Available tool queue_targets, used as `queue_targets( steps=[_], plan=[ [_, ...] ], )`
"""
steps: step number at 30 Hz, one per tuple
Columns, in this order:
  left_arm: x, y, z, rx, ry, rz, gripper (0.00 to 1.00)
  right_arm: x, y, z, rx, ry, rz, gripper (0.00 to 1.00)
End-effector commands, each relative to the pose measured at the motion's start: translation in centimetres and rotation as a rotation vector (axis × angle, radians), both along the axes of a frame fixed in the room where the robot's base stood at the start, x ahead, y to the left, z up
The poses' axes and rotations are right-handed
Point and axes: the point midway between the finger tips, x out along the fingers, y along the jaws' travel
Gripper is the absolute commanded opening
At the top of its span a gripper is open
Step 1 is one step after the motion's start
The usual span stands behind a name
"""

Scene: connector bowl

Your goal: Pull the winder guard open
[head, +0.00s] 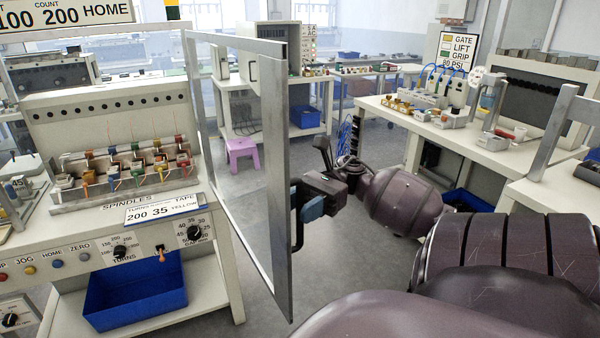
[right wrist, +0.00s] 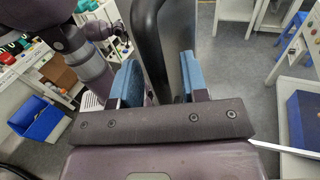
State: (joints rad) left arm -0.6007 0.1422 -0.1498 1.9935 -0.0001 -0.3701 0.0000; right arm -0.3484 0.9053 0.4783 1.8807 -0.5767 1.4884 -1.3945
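The winder guard (head: 283,190) is a clear panel in a grey metal frame. It stands swung out from the front of the winder bench, its free edge toward me. A black bar handle (head: 297,232) is on that edge. My right gripper (head: 307,207) is at the handle. In the right wrist view the handle (right wrist: 148,35) passes between the blue finger pads of the right gripper (right wrist: 162,80). I cannot tell whether both pads press on it. The guard's grey edge (right wrist: 191,42) shows just beyond. My left gripper is not in view.
The winder bench (head: 110,227) on the left carries spindles with coloured coils (head: 125,165). A blue bin (head: 135,295) sits on its lower shelf. A purple stool (head: 242,152) stands behind the guard.

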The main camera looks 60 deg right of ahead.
Motion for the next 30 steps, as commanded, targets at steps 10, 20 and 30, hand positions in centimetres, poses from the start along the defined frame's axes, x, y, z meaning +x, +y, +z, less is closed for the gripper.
queue_targets(
  steps=[10,20,30],
  plan=[
    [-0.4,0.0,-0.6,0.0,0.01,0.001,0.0,-0.3,-1.9,-0.2,-0.002,0.002,-0.003,0.41],
    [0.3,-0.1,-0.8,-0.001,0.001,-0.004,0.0,-1.5,-7.7,-0.2,-0.001,0.002,-0.004,0.41],
    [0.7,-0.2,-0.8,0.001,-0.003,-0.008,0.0,-2.2,-10.5,0.0,0.0,0.001,0.0,0.41]
  ],
)
